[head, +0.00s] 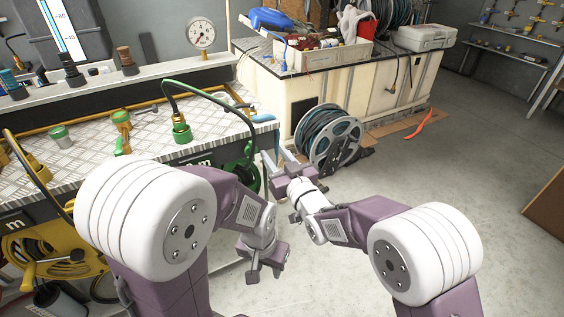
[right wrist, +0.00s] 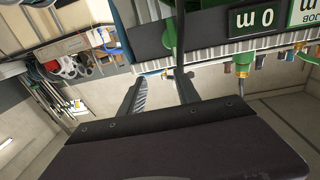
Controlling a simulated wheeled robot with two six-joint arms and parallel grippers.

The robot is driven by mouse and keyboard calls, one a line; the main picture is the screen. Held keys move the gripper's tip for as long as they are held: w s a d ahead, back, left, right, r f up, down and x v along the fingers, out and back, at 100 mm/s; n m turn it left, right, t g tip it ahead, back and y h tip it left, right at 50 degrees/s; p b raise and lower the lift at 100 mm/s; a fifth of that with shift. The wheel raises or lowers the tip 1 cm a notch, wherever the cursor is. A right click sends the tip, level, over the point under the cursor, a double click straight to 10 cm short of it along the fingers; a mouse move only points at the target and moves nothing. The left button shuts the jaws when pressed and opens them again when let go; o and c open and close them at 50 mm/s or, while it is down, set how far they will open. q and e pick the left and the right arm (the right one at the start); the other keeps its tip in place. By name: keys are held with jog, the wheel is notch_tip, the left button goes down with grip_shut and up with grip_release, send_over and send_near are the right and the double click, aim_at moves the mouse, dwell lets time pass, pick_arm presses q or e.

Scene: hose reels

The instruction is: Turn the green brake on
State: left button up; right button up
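The green hose reel (head: 244,172) sits under the front of the bench, mostly hidden by my left arm and the bench. I cannot pick out its brake clearly. My right gripper (head: 280,158) is open and empty, with its fingers apart just right of the green reel. In the right wrist view the two fingers (right wrist: 158,92) are spread, with a small blue and brass part (right wrist: 152,74) visible beyond the gap; contact cannot be seen. My left gripper (head: 265,275) hangs lower, pointing down, its fingers apart and empty.
The checker-plate bench (head: 205,140) carries a green hose fitting (head: 181,132). A blue handle (head: 263,118) is at its right end. A grey reel (head: 335,140) stands on the floor to the right. A yellow reel (head: 60,250) is at left. The floor (head: 470,150) at right is open.

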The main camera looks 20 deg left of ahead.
aim_at(252, 146)
jog(key=shift+n+g, duration=0.3)
jog(key=shift+g, duration=0.1)
jog(key=w+a, duration=0.1)
jog(key=a, duration=0.2)
jog(key=w+a+f, duration=0.1)
jog(key=a, duration=0.2)
jog(key=w+a+b, duration=0.1)
jog(key=a, duration=0.2)
jog(key=shift+w+f, duration=0.25)
jog(key=shift+w, duration=0.05)
grip_shut()
jog(key=shift+f, duration=0.1)
